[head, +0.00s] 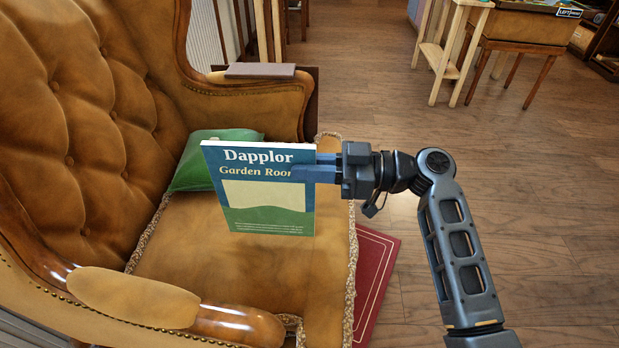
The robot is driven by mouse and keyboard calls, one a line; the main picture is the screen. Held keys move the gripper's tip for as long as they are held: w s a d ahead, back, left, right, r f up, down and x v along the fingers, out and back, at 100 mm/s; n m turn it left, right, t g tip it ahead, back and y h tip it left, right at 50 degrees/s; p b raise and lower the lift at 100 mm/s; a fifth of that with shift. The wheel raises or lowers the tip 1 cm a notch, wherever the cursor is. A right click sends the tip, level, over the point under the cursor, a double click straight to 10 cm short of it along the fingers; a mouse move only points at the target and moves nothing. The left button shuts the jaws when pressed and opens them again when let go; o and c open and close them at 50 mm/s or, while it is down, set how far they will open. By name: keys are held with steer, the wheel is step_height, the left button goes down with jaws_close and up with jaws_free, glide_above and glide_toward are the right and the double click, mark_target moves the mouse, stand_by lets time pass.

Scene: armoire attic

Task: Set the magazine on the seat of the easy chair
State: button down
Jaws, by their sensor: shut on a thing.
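The magazine (262,190), with a blue, cream and green cover reading "Dapplor Garden Room", stands upright over the seat of the easy chair. My gripper (318,170) is shut on its upper right edge, coming in from the right. The easy chair (85,110) is tan, button-tufted leather with wooden trim. Its seat (205,265) shows bare in front of and left of the magazine. I cannot tell whether the magazine's lower edge touches the seat. The seat right behind the magazine is hidden.
A green cushion (190,165) lies at the back of the seat. A flat brown item (260,70) rests on the far armrest. The near armrest (130,297) borders the seat. A red book-like object (378,270) lies on the floor. A wooden desk (525,30) stands back right; open floor lies between.

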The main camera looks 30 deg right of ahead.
steer(key=shift+f, duration=1.3)
steer(key=shift+f+b, duration=0.25)
steer(key=shift+b, duration=0.3)
steer(key=c, duration=1.1)
jaws_free()
steer(key=shift+r, duration=0.1)
steer(key=p+v, duration=0.2)
steer(key=v, duration=1)
steer(key=shift+r, duration=0.1)
